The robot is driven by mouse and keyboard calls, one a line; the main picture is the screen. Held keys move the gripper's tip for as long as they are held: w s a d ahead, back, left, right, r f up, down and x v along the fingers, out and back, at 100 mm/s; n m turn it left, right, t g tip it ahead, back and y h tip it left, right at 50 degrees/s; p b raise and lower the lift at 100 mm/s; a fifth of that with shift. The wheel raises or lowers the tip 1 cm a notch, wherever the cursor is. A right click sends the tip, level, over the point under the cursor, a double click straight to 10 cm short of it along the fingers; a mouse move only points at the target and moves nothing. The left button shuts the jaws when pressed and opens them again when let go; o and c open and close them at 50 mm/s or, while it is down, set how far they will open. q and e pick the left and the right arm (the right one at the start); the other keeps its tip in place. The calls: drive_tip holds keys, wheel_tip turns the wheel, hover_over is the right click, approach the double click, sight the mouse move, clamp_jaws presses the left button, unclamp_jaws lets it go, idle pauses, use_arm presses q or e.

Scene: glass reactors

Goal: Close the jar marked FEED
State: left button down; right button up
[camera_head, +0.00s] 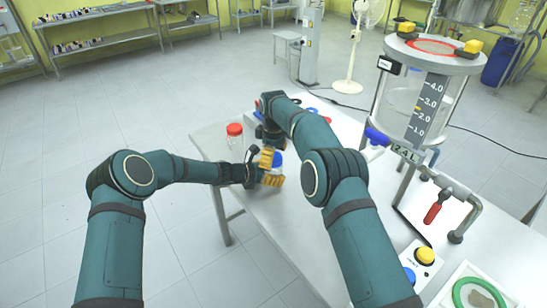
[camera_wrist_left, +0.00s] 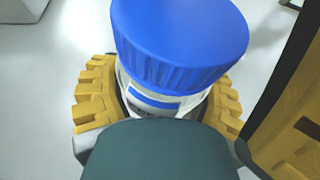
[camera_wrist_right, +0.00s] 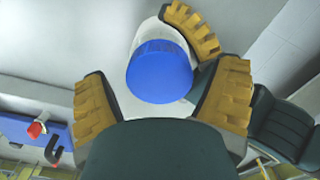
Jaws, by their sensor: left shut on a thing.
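A clear jar with a ribbed blue lid (camera_wrist_left: 180,45) is held upright in my left gripper (camera_wrist_left: 160,103), whose yellow fingers are closed on either side of its body. A blue and white label (camera_wrist_left: 160,101) shows below the lid; its text is not readable. The lid sits over the jar's mouth; I cannot tell whether it is screwed tight. In the head view the blue lid (camera_head: 278,158) is partly hidden by yellow fingers. My right gripper (camera_wrist_right: 163,102) is open above the jar, with the blue lid (camera_wrist_right: 160,72) in front of and between its spread fingers.
A jar with a red lid (camera_head: 234,130) stands on the table (camera_head: 300,215), left of the grippers. A glass reactor (camera_head: 415,100) stands at the right, with a red-handled valve (camera_head: 436,207) below. A yellow-topped button box (camera_head: 425,256) is near the front right. The table's middle is clear.

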drive_tip(key=shift+r, duration=2.25)
wheel_tip(320, 180, up, 2)
drive_tip(key=shift+r+n, duration=0.2)
drive_tip(key=shift+n, duration=1)
drive_tip(key=shift+r+n, duration=0.5)
drive_tip(key=shift+r, duration=0.05)
drive_tip(key=shift+f, duration=4.05)
